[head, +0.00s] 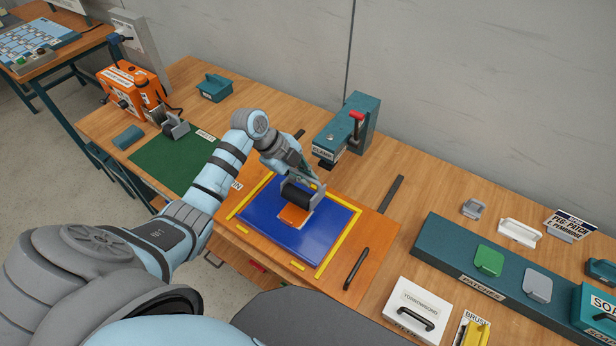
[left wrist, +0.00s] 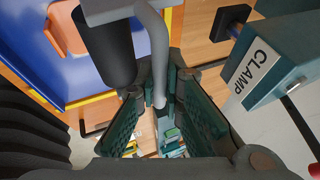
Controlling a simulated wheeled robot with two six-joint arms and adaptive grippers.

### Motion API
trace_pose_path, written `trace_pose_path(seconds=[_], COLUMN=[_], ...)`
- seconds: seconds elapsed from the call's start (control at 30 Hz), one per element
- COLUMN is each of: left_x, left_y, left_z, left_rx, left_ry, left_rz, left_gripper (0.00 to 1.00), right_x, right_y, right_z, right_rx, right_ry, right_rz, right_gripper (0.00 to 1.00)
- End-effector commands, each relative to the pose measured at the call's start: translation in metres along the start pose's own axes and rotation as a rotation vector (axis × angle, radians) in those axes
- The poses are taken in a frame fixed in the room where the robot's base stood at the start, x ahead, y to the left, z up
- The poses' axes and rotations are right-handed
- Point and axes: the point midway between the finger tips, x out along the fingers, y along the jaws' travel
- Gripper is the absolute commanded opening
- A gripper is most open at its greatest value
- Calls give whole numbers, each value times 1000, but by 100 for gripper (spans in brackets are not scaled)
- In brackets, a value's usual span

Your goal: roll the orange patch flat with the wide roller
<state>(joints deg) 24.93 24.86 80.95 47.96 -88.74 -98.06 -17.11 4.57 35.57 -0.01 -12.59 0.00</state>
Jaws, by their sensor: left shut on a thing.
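The orange patch (head: 294,215) lies on the blue sheet (head: 270,222) inside a yellow frame on the table. My left gripper (head: 308,178) is over the sheet, shut on the wide roller, whose black cylinder (head: 298,194) is at the upper edge of the patch in the head view. I cannot tell whether the cylinder touches the patch. In the left wrist view the black cylinder (left wrist: 103,45) hangs from a grey bent handle (left wrist: 158,60), and the patch (left wrist: 66,28) shows beside it at the upper left. My right gripper is not in view.
A teal clamp (head: 346,130) with a red handle stands behind the sheet, near my left gripper. A green mat (head: 165,158) with a smaller roller (head: 176,127) and an orange machine (head: 130,88) is at left. A patches rack (head: 450,262) stands at right.

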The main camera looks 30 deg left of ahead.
Motion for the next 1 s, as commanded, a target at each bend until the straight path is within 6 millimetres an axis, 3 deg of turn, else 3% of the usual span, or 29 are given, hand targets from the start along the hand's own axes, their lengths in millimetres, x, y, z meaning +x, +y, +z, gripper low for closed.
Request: trace_pose_path(seconds=[0.6, 1.0], left_x=[-42, -48], left_y=[-17, -19], left_z=[-15, -18], left_rx=[-1, -2], left_ry=[-1, -1], left_rz=[-3, -3], left_gripper=[0, 0], right_x=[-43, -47], right_y=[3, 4], right_z=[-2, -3], right_rx=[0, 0], right_ry=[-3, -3], right_rz=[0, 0], right_gripper=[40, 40])
